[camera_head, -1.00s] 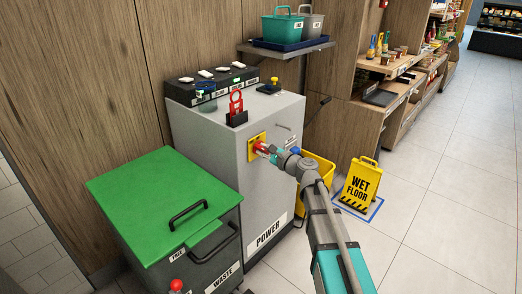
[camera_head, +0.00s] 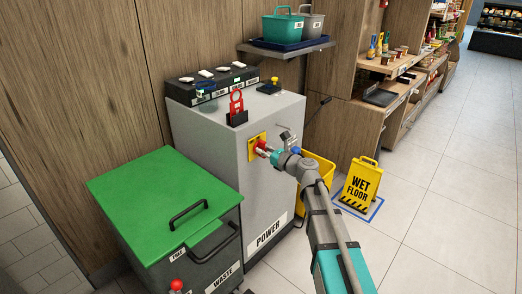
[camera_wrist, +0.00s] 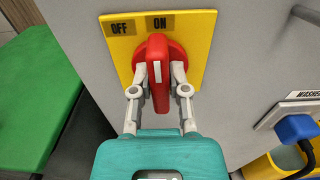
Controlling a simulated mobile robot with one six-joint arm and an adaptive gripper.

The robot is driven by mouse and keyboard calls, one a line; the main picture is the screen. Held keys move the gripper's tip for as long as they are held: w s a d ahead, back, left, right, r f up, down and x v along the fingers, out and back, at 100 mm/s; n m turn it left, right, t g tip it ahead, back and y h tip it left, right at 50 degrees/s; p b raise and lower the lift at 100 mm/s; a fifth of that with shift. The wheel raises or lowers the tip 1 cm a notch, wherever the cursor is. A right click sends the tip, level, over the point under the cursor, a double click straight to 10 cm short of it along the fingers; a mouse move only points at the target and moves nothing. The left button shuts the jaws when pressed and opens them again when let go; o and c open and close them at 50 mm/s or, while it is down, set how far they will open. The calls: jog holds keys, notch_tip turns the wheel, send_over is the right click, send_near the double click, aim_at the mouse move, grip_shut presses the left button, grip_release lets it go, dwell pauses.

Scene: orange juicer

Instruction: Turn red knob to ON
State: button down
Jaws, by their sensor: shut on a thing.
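The red knob (camera_wrist: 157,75) is on a yellow plate (camera_wrist: 200,45) with OFF and ON labels along its top edge. The knob's bar stands nearly upright in the wrist view, its upper end just under the ON label (camera_wrist: 160,22). My gripper (camera_wrist: 157,80) is shut on the knob's bar, one finger on each side. In the head view the knob (camera_head: 261,146) shows on the front of the grey POWER cabinet (camera_head: 220,150), partly hidden by my gripper (camera_head: 268,151).
A blue plug (camera_wrist: 295,128) with a cable sits right of the plate. The green-lidded waste bin (camera_head: 160,195) stands left of the cabinet. A yellow bin (camera_head: 320,175) and a wet floor sign (camera_head: 360,184) stand to the right. The floor beyond is open.

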jog(key=shift+d, duration=0.2)
jog(key=c, duration=0.6)
grip_release()
jog(key=v, duration=1.2)
jog(key=shift+s, duration=0.1)
jog(key=shift+a, duration=0.1)
